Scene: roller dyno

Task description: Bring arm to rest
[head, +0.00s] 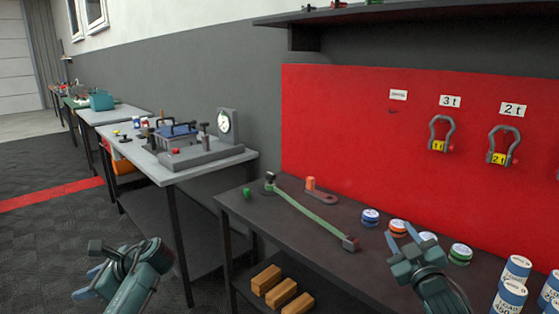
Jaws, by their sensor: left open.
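My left gripper (83,284) is at the lower left, over the dark floor in front of the grey bench. Its blue fingers are apart, with nothing between them. My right gripper (400,234) is at the lower right, in front of the dark workbench (290,228). Its two blue fingertips point up and apart, with nothing seen held. A green bar (309,209) with dark ends lies slantwise on the dark workbench, left of my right gripper and apart from it. An orange-ended grey link (321,195) lies behind it.
Coloured tins (371,217) and white-and-blue cylinders (516,270) stand on the dark workbench. Shackles (441,133) hang on the red board (350,110). Orange-brown blocks (282,292) lie on the lower shelf. A grey bench (190,174) holds a gauge rig (224,121). Floor at left is clear.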

